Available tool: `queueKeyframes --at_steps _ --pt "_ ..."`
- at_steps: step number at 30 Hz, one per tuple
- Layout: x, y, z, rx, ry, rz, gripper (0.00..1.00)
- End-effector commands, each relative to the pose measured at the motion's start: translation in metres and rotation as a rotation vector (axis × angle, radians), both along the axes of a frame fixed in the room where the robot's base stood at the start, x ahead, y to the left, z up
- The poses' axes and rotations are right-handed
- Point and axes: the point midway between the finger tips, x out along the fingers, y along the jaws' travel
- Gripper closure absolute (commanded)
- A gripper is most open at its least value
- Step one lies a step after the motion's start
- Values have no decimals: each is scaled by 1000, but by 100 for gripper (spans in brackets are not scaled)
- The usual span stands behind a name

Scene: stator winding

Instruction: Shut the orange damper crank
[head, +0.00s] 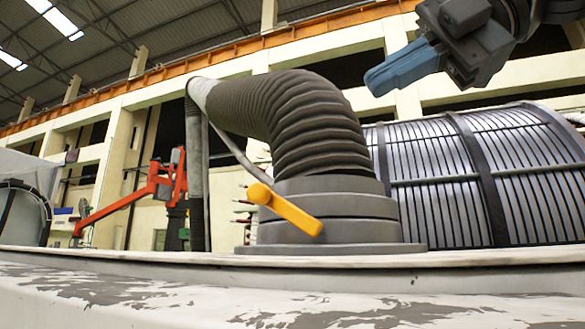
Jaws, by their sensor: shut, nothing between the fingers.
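The orange damper crank (286,209) is a yellow-orange lever on the front of a round grey duct collar (335,230). Its rounded hub end is at the upper left, and the arm slopes down to the right. My gripper (372,84) is at the upper right, above and to the right of the crank and well apart from it. Its blue-grey fingers are together, point to the lower left and hold nothing.
A ribbed grey hose (290,115) rises from the collar and bends left. A slatted cylinder (470,180) stands at the right. A worn pale ledge (200,298) runs across the front. An orange lift (150,190) is far at the left. The space between gripper and crank includes the hose.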

Motion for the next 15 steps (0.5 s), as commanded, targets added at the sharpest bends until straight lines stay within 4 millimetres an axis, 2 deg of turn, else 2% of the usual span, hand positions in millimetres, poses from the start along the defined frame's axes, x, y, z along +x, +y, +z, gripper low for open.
queueKeyframes --at_steps 3,8,15 --pt "4 0 -20 -96 36 -36 100" --pt "7 6 -31 -127 50 -47 100" --pt "21 39 -49 -125 48 -42 100"
